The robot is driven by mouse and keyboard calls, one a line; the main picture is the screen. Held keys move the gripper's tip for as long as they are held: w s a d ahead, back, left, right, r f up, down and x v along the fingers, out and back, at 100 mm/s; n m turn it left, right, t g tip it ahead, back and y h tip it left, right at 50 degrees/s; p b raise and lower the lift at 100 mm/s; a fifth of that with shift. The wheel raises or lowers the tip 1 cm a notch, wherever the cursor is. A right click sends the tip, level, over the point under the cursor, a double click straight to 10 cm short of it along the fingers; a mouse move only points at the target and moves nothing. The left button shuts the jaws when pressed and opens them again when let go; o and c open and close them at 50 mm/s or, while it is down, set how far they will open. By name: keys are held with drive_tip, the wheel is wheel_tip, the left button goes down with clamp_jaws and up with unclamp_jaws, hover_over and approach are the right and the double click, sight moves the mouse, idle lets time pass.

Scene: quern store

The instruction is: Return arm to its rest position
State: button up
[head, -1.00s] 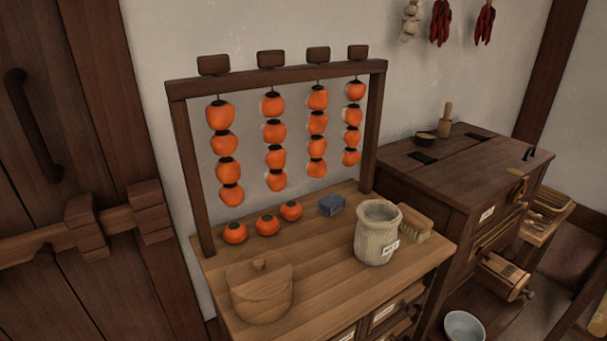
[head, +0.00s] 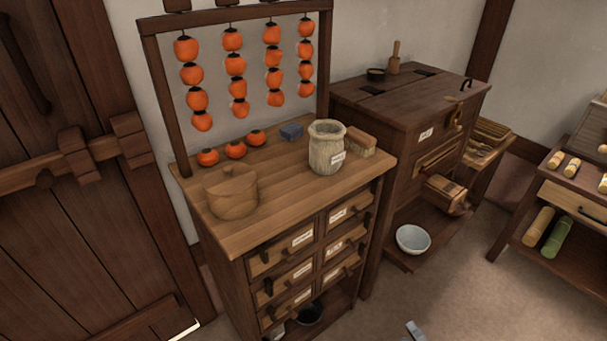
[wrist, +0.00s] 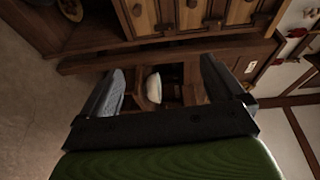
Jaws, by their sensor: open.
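My gripper (wrist: 163,78) shows in the wrist view with its two fingers wide apart and nothing held between them. Beyond the gap is a dark wooden stand's lower space with a white bowl (wrist: 153,88), some way off. In the head view the arm is almost wholly out of sight. A small pale grey tip (head: 413,330) shows at the bottom edge, too little to tell what it is.
A drawer cabinet (head: 290,190) carries a lidded wooden pot (head: 231,192), a jar (head: 327,148) and persimmons under a hanging rack. A dark chest (head: 400,105) stands right of it, a low shelf (head: 575,195) further right. Floor between is clear.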

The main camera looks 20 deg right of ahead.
drive_tip(key=w+r+n+g+y, duration=0.7)
drive_tip(key=r+n+g, duration=0.15)
drive_tip(key=r, duration=0.25)
drive_tip(key=w+a+r+n+g+h, duration=0.1)
drive_tip(key=w+a+r+n+g, duration=0.15)
drive_tip(key=a+r, duration=0.4)
drive_tip(key=w+a+r+n+g+h, duration=0.1)
drive_tip(key=w+a+r+n+g, duration=0.2)
drive_tip(key=r, duration=0.6)
drive_tip(key=s+a+r+n+h, duration=0.2)
drive_tip(key=s+a+r+h, duration=0.3)
drive_tip(key=a+r, duration=0.7)
drive_tip(key=s+a+r+n+t, duration=0.1)
drive_tip(key=s+a+r, duration=0.1)
drive_tip(key=s, duration=0.4)
drive_tip(key=s+a+r+t, duration=0.1)
drive_tip(key=s+a+r, duration=0.2)
drive_tip(key=s, duration=0.3)
wheel_tip(320, 180, up, 15)
drive_tip(key=p, duration=1.5)
drive_tip(key=shift+s+d+h, duration=0.2)
drive_tip(key=shift+d+h, duration=0.05)
drive_tip(key=shift+h, duration=0.05)
